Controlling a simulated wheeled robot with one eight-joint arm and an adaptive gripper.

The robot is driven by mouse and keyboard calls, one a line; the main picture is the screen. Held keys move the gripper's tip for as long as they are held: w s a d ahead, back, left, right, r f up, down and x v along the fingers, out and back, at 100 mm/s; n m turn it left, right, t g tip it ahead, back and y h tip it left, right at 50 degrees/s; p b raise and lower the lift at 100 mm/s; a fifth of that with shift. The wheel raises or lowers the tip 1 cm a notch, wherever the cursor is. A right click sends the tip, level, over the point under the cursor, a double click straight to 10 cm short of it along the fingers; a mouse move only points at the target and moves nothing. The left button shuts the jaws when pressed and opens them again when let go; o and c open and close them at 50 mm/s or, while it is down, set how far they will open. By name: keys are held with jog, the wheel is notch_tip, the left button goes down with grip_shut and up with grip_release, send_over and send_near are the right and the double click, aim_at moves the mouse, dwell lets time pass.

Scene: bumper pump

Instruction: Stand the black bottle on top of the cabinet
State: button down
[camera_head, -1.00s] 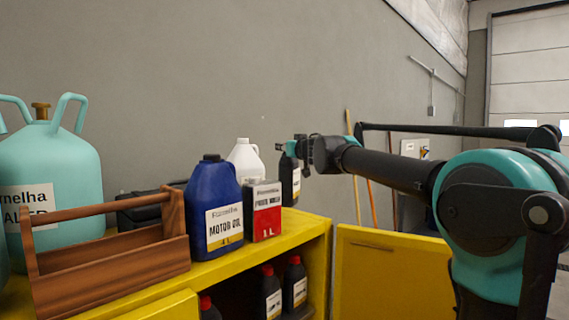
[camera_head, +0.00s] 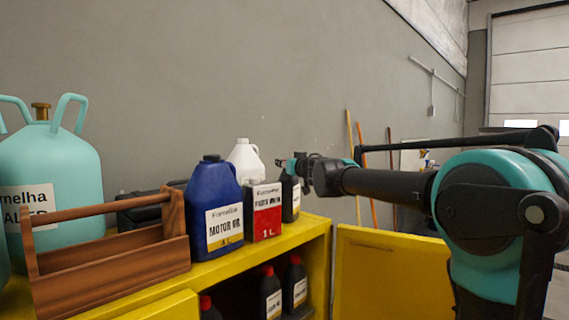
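The black bottle (camera_head: 291,201) with a white label is upright at the right end of the yellow cabinet's top (camera_head: 300,232), just right of the red and white can. Its base appears at the level of the cabinet top, but I cannot tell for certain whether it touches. My gripper (camera_head: 288,164) is at the bottle's upper end, reaching in from the right. It appears shut on the bottle's top, though the fingers hide the cap and the grip itself is small in view.
A red and white can (camera_head: 264,212), blue motor oil jug (camera_head: 212,215), white jug (camera_head: 245,160), wooden toolbox (camera_head: 110,262) and teal gas cylinder (camera_head: 60,180) crowd the cabinet top. Black bottles with red caps (camera_head: 270,295) stand inside. The yellow door (camera_head: 390,275) hangs open at right.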

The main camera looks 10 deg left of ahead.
jog(key=c, duration=1.2)
grip_release()
jog(key=shift+o, duration=0.2)
jog(key=shift+r, duration=0.1)
jog(key=v, duration=1.2)
jog(key=d+f+m+t+h, duration=0.2)
jog(key=d+f+m+h, duration=0.2)
jog(key=d+f+h, duration=0.6)
jog(key=s+d+f+m+g+h, duration=0.1)
jog(key=s+d+f+m+g, duration=0.15)
jog(key=d+f, duration=0.45)
jog(key=s+d+f+m+g+h, duration=0.1)
jog(key=s+d+f+m+g, duration=0.15)
jog(key=d+f, duration=0.45)
jog(key=s+d+f+g, duration=0.3)
jog(key=s+f, duration=0.6)
jog(key=f, duration=0.3)
jog(key=s+a+f+n+g+y, duration=0.1)
jog(key=s+a+f+g, duration=0.1)
jog(key=s+f, duration=0.5)
jog(key=s+a+f+n+g+y, duration=0.2)
jog(key=s+f+g, duration=0.1)
jog(key=s+f, duration=0.5)
jog(key=shift+s+f, duration=0.3)
jog(key=shift+s, duration=0.6)
